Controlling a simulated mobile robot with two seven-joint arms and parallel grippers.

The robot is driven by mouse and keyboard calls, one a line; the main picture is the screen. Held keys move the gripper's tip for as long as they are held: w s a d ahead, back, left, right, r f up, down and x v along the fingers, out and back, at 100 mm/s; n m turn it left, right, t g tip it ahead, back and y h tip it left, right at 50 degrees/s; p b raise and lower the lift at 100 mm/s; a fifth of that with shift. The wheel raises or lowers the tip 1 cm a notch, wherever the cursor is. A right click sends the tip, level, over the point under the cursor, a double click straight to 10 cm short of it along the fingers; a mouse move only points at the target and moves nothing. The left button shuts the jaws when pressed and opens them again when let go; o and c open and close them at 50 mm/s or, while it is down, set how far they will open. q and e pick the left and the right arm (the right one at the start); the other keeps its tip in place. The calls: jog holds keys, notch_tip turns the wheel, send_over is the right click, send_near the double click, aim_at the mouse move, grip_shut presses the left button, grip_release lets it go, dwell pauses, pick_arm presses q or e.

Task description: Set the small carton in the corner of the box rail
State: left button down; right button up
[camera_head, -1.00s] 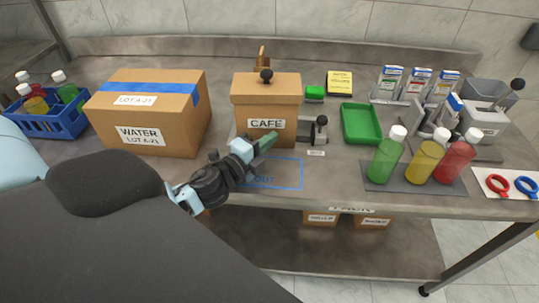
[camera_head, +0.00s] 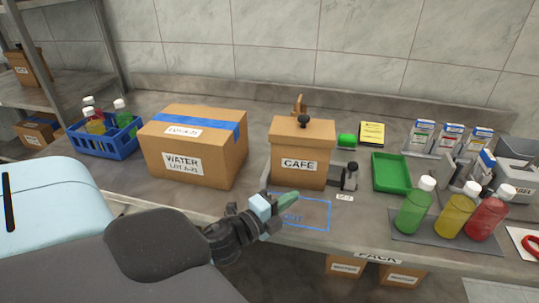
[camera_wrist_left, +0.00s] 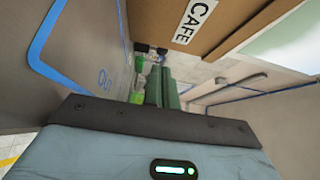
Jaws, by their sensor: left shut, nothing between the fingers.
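The small brown carton labelled CAFE (camera_head: 302,153) stands upright on the bench in the head view. A low grey metal edge, seemingly part of the box rail, shows along its left side; whether the carton touches it I cannot tell. A small clamp with a black knob (camera_head: 350,178) stands at its right. My left gripper (camera_head: 294,199) is shut and empty, its green fingers in front of the carton, over the blue outline. In the left wrist view the closed fingers (camera_wrist_left: 163,88) show below the carton's labelled face (camera_wrist_left: 196,20). My right gripper is not in view.
A large WATER carton (camera_head: 190,155) stands left of the small one. A blue crate with bottles (camera_head: 103,143) is further left. A green tray (camera_head: 391,173), a yellow pad (camera_head: 372,132) and coloured bottles (camera_head: 454,215) are to the right. The blue outlined area (camera_head: 318,215) holds no object.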

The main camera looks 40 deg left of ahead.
pick_arm(q)
jog(key=shift+s+a+b, duration=0.15)
jog(key=shift+s+b, duration=0.1)
jog(key=shift+s, duration=1.3)
jog(key=shift+s+a+b, duration=0.15)
jog(key=shift+s+b, duration=0.05)
jog(key=shift+s, duration=1.3)
